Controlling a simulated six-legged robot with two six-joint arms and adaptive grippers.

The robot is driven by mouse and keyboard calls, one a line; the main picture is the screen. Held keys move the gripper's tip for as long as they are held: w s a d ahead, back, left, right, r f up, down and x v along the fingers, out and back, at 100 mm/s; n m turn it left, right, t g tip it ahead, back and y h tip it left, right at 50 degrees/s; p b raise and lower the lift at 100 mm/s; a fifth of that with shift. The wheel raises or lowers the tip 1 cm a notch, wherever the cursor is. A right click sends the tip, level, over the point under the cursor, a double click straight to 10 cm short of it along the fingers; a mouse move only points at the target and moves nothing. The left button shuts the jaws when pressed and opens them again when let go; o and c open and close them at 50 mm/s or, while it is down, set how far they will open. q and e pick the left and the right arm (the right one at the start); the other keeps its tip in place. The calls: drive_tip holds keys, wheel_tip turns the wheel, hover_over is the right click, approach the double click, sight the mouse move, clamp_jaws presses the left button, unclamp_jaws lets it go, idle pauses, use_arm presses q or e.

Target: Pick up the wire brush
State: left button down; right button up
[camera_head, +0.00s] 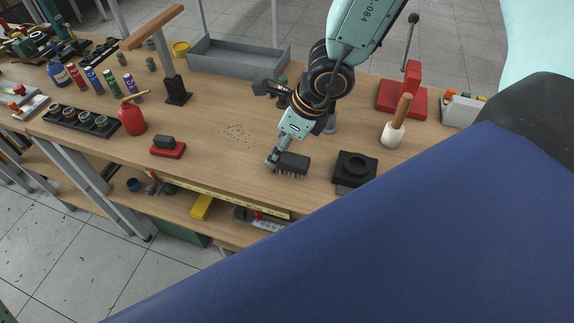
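The wire brush (292,164) is a dark block with pale bristles pointing down, near the front edge of the wooden workbench. My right gripper (277,157) comes down from above, with its fingertips at the brush's left end. The fingers look small and partly overlap the brush, so I cannot tell whether they are closed on it or only beside it. My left gripper is not in view.
A black square block (355,169) sits just right of the brush. A red stamp-like block (168,147) and a red oil can (132,117) stand to the left. A mallet (394,128) and red vise-like stand (402,95) are at right. A grey tray (238,59) lies behind.

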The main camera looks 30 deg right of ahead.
drive_tip(key=b+x, duration=0.1)
drive_tip(key=x, duration=0.2)
drive_tip(key=shift+f, duration=0.35)
drive_tip(key=shift+a, duration=0.1)
drive_tip(key=shift+w, duration=0.1)
drive_tip(key=shift+c, duration=1.1)
drive_tip(key=c, duration=1.1)
